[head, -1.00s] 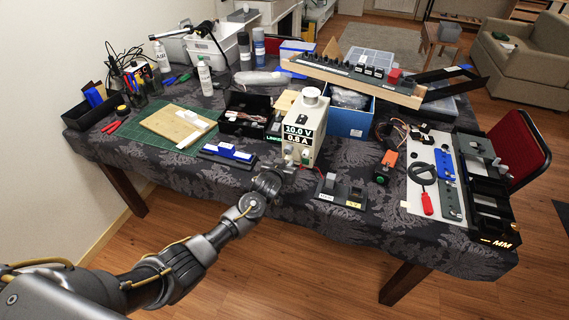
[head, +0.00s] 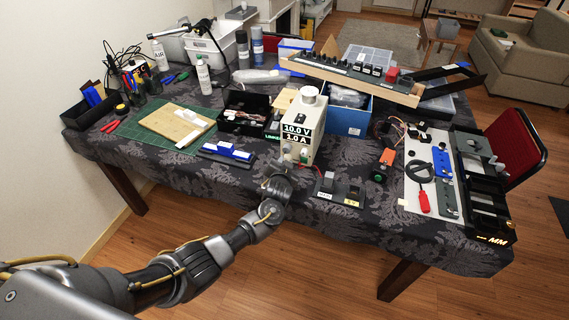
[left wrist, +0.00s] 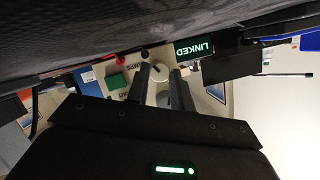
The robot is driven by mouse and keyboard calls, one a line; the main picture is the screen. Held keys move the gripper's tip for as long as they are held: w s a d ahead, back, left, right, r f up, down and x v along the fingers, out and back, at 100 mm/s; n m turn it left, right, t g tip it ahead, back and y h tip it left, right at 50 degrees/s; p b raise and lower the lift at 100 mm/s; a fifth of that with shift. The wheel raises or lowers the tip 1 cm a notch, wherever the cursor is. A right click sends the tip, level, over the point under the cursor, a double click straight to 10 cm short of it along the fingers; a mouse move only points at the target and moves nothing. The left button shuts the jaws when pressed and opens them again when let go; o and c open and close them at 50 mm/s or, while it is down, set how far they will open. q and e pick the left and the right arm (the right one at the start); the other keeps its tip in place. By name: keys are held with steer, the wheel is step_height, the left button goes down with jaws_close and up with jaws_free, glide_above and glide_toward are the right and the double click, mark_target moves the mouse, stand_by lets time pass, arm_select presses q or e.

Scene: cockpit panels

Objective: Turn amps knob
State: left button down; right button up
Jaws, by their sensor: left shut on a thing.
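The beige power supply (head: 301,120) stands near the front edge of the table. Its display (head: 297,133) reads 10.0 V and 1.0 A. My left gripper (head: 284,166) is at the lower front of the supply, and my arm hides part of that face. In the left wrist view, the white amps knob (left wrist: 157,72) sits between the two dark fingers of the gripper (left wrist: 160,75), which is shut on it. An AMPS label shows beside the knob, along with a green button (left wrist: 116,82). My right gripper is not in view.
A blue box (head: 347,118) is behind right. A small switch block (head: 339,190) lies right of my gripper. A green mat (head: 165,128) is at the left.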

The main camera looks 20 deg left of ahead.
arm_select(q)
steer(key=c, duration=1.2)
jaws_free()
steer(key=v, duration=1.1)
steer(key=shift+p, duration=0.35)
steer(key=shift+f, duration=0.1)
